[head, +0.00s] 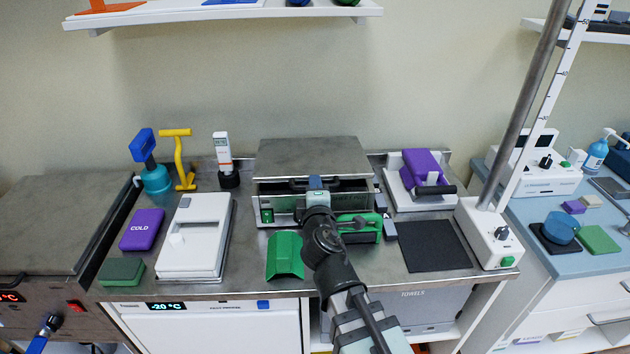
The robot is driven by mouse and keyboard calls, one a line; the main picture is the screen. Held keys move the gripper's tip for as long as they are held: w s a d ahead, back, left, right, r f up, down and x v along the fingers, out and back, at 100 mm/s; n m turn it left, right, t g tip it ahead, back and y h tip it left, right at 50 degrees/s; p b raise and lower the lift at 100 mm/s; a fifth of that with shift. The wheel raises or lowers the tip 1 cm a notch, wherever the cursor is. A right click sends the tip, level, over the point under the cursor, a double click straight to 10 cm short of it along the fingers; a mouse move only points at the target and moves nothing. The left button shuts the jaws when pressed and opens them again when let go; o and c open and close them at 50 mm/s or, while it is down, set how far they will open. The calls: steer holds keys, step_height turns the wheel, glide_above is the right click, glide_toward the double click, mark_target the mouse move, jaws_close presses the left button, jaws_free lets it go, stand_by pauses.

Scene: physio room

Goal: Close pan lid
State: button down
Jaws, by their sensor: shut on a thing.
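The pan (285,216) is a metal box at the back middle of the steel counter, with a green switch on its front. Its flat grey lid (313,155) is raised at the front, and a dark gap shows between the lid and the pan. A black handle (292,185) runs along the lid's front edge. My gripper (315,184) is at the middle of this handle and is shut on it. The arm comes from the front and hides the fingertips and part of the pan's front.
A white cold unit (195,237) and a purple cold pack (142,229) lie left. A green curved piece (285,256) and a green block (366,229) lie close to my arm. A black mat (433,246) and a slanted metal pole (520,110) are right. A shelf (225,14) hangs above.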

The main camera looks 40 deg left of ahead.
steer(key=shift+w+a+f, duration=0.15)
steer(key=shift+w+a, duration=0.3)
steer(key=c, duration=1.4)
jaws_free()
steer(key=shift+w+f, duration=0.1)
steer(key=shift+o, duration=0.8)
steer(key=shift+s+d, duration=0.15)
steer(key=shift+s, duration=0.1)
steer(key=shift+r, duration=0.2)
steer(key=shift+r, duration=4.9)
